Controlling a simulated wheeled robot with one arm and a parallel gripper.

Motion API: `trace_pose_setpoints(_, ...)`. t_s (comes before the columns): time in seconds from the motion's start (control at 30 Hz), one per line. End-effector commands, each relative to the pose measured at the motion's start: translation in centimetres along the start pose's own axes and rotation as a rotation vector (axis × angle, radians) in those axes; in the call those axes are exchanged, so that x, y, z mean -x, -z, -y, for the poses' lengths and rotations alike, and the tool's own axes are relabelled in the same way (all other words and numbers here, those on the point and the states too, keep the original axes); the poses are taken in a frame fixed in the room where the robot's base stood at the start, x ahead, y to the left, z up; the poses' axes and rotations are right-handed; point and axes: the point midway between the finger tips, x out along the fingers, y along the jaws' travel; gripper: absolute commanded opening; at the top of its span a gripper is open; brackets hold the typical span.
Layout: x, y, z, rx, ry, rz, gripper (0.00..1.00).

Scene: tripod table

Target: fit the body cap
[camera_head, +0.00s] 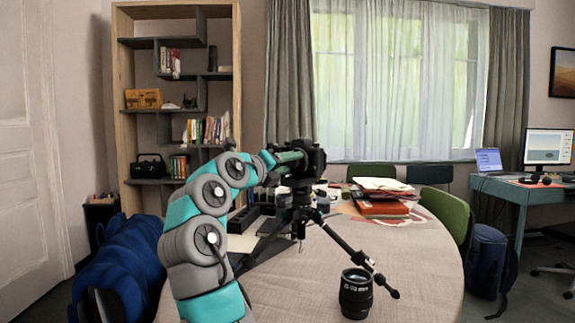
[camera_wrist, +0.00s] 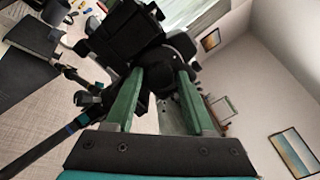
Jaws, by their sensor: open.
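A black camera (camera_head: 312,160) sits on top of a dark tripod (camera_head: 345,243) on the round table. My gripper (camera_head: 288,156) is right at the camera's left side. In the wrist view its two green fingers (camera_wrist: 158,76) are spread apart, with dark camera parts at and between their tips. The camera (camera_wrist: 125,38) fills the upper middle there, and a tripod leg (camera_wrist: 60,133) runs down to the left. I cannot tell whether the fingers touch the camera. I cannot make out a body cap. A black lens (camera_head: 356,294) stands upright at the table's front.
The round table (camera_head: 428,268) is clear at its right front. Papers and a red folder or book (camera_head: 383,207) lie at the back right. Dark items lie behind my arm at the left. A blue bag-like object (camera_head: 125,265) and a green chair (camera_head: 447,220) flank the table.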

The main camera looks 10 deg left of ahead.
Motion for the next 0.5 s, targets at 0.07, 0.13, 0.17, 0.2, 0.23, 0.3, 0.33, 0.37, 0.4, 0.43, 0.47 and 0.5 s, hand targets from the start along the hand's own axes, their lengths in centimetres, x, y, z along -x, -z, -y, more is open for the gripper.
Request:
trace_pose_setpoints(0.07, -0.15, 0.22, 0.07, 0.035, 0.003, -0.003, 0.55)
trace_pose_setpoints(0.13, -0.17, 0.31, 0.06, 0.098, 0.003, -0.003, 0.55)
trace_pose_setpoints(0.17, -0.17, 0.32, 0.07, 0.129, 0.003, -0.003, 0.55)
trace_pose_setpoints(0.2, -0.15, 0.31, 0.08, 0.166, 0.003, -0.003, 0.55)
trace_pose_setpoints(0.23, -0.15, 0.29, 0.09, 0.192, 0.003, -0.003, 0.55)
trace_pose_setpoints(0.3, -0.13, 0.23, 0.15, 0.235, 0.003, -0.002, 0.55)
trace_pose_setpoints(0.33, -0.13, 0.21, 0.18, 0.247, 0.002, -0.002, 0.55)
trace_pose_setpoints(0.37, -0.13, 0.19, 0.19, 0.257, 0.002, -0.002, 0.55)
trace_pose_setpoints(0.4, -0.13, 0.21, 0.20, 0.273, 0.002, -0.002, 0.55)
trace_pose_setpoints(0.43, -0.14, 0.23, 0.21, 0.291, 0.003, -0.002, 0.55)
trace_pose_setpoints(0.47, -0.14, 0.25, 0.23, 0.313, 0.003, -0.002, 0.55)
trace_pose_setpoints(0.5, -0.13, 0.29, 0.23, 0.349, 0.003, -0.002, 0.55)
